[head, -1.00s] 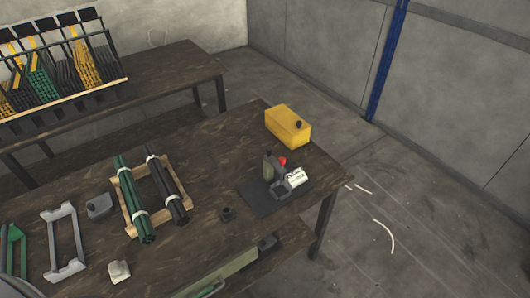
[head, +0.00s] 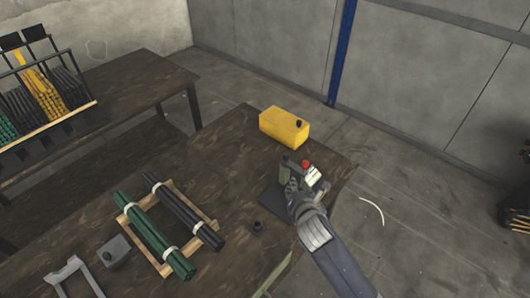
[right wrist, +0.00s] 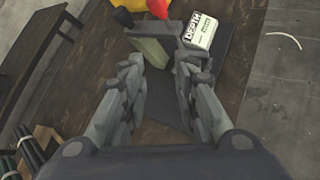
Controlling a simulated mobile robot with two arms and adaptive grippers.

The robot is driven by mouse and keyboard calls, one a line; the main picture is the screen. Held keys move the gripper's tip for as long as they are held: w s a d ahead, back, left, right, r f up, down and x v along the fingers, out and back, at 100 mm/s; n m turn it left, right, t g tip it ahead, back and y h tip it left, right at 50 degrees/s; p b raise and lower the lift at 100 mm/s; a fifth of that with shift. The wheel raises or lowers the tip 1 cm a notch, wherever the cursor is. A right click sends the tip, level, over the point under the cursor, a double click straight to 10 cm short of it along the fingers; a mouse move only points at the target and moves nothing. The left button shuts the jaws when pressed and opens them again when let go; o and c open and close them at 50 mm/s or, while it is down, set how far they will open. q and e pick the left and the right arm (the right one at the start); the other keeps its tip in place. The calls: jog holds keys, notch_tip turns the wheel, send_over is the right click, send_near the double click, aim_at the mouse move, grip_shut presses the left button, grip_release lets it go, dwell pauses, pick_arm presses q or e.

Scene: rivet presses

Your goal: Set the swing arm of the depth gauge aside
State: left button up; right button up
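The depth gauge stands on a dark mat (head: 271,200) at the right end of the near table. Its red knob (head: 306,163), white label plate (head: 314,177) and olive-green part (head: 284,170) show beside my right gripper (head: 292,188), which hides much of it. In the right wrist view the plate (right wrist: 200,31) reads "DEPTH", with the red knob (right wrist: 158,7) and the olive-green part (right wrist: 151,48) beside it. I cannot tell which part is the swing arm. My right gripper (right wrist: 158,72) is open, fingers apart with nothing between them, close to the gauge. My left gripper is out of view.
A yellow box (head: 284,128) stands behind the gauge. A small dark cylinder (head: 257,227) sits left of the mat. A wooden rack (head: 206,213) holds green and black tube bundles. A grey block (head: 114,252) stands further left. The tabletop between rack and yellow box is clear.

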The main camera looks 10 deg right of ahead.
aim_at(287, 154)
jog(key=w+a+r+n+t, duration=0.1)
jog(key=w+r+n+t, duration=0.1)
jog(key=w+r+n, duration=0.3)
jog(key=shift+n, duration=0.3)
jog(key=x, duration=0.9)
jog(key=shift+w+a+f, duration=0.1)
jog(key=shift+w+f, duration=0.2)
grip_shut()
